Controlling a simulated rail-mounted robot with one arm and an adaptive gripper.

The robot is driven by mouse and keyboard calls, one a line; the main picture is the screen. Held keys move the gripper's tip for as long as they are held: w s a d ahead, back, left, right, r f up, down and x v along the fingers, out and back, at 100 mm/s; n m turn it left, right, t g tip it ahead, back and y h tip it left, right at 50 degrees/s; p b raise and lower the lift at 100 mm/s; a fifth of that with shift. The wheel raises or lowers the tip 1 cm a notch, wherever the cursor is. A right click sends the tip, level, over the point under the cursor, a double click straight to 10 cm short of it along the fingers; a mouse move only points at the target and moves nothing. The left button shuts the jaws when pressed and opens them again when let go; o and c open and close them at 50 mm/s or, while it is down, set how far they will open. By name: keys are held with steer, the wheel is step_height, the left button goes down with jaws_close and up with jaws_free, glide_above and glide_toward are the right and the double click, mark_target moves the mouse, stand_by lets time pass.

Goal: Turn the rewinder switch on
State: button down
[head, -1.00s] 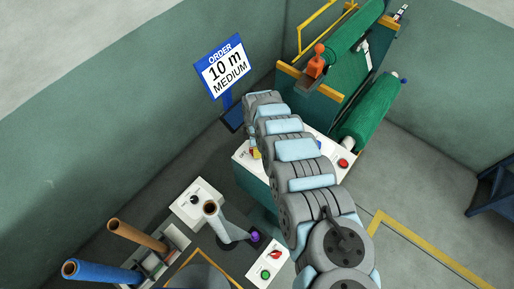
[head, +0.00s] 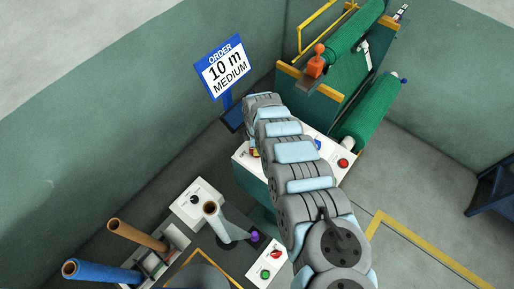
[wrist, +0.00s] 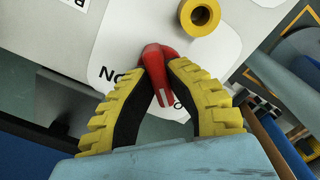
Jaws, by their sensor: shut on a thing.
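In the wrist view, the rewinder switch is a red lever-like knob (wrist: 158,66) on a white panel (wrist: 110,35). A white mark shows on its end, and part of a black label is beside it. My gripper (wrist: 160,72) has its two yellow-ridged black fingers closed on either side of the red knob. In the head view, a small yellow part of my gripper (head: 255,153) shows at the white-topped console (head: 330,178). My arm hides the rest of the gripper and the red knob there.
A yellow ring-shaped part (wrist: 200,16) sits near the knob. A red button (head: 343,163) is at the console's right end. Behind stand green netting rolls (head: 370,112) and an order sign (head: 222,68) reading 10 m MEDIUM. A control box (head: 268,262) is at the lower middle.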

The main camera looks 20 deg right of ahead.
steer(key=m, duration=0.4)
steer(key=shift+m, duration=0.3)
steer(key=m, duration=0.4)
steer(key=shift+f+m, duration=0.1)
steer(key=shift+m, duration=0.2)
steer(key=m+b, duration=0.2)
steer(key=m, duration=0.2)
steer(key=shift+a+f, duration=0.1)
steer(key=shift+m+b, duration=1.35)
steer(key=shift+m, duration=1.05)
steer(key=c, duration=1)
jaws_free()
steer(key=shift+c, duration=0.2)
